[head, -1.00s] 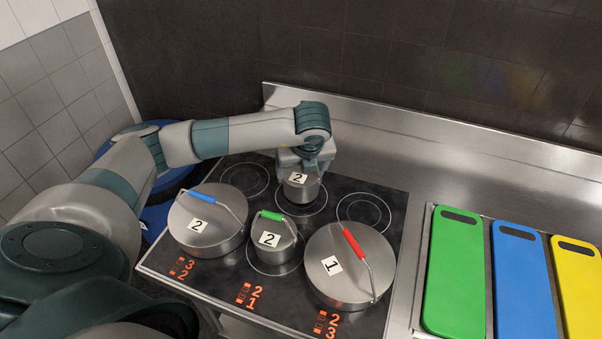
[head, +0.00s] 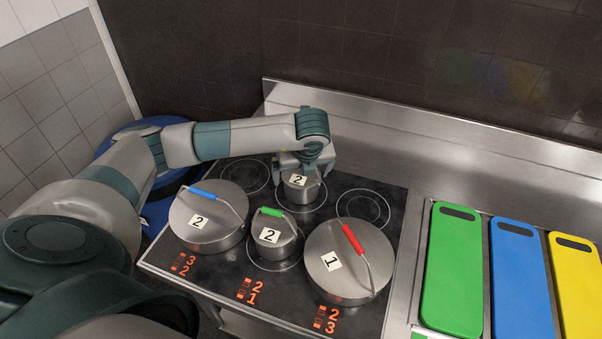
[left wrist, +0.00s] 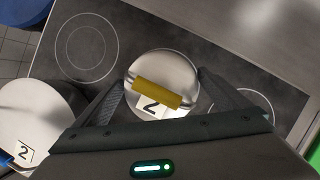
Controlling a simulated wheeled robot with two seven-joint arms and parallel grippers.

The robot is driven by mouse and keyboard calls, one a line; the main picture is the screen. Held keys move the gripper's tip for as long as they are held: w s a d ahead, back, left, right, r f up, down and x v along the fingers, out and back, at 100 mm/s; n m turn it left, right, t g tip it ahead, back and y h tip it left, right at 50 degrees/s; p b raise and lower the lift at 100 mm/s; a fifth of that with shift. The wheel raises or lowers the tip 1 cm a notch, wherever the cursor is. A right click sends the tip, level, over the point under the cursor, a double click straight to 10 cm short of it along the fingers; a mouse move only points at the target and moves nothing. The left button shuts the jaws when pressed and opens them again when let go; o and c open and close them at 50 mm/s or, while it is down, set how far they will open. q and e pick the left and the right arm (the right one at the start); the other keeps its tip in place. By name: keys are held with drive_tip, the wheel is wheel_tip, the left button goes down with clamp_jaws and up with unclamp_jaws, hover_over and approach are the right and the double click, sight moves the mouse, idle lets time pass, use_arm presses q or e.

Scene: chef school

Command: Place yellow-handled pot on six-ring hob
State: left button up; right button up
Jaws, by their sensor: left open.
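The yellow-handled pot (head: 302,193) is a small steel pot with a lid marked 2. It stands upright on the back middle ring of the six-ring hob (head: 340,180). Its yellow handle (left wrist: 156,93) shows in the left wrist view but is hidden by my gripper in the head view. My left gripper (head: 303,168) is over the pot, pointing down. It is open, with one finger on each side of the lid and handle in the left wrist view; I cannot tell whether they touch. My right gripper is out of view.
Front rings hold a blue-handled pot (head: 205,228), a small green-handled pot (head: 274,245) and a large red-handled pot (head: 335,285). The back left ring (head: 243,174) and back right ring (head: 364,208) are empty. Green, blue and yellow boards (head: 452,275) lie to the right.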

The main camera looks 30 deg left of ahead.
sight(304, 180)
use_arm(q)
drive_tip(key=shift+r, duration=0.15)
drive_tip(key=shift+s+d+r+b, duration=0.1)
drive_tip(key=shift+d+r+b, duration=0.15)
drive_tip(key=shift+r, duration=0.25)
drive_tip(key=b+v, duration=0.3)
drive_tip(key=v, duration=0.2)
drive_tip(key=shift+s+d+r, duration=0.1)
drive_tip(key=shift+r, duration=0.2)
drive_tip(key=v, duration=0.4)
drive_tip(key=shift+s+d+r, duration=0.1)
drive_tip(key=shift+s+r, duration=0.1)
drive_tip(key=shift+r, duration=0.4)
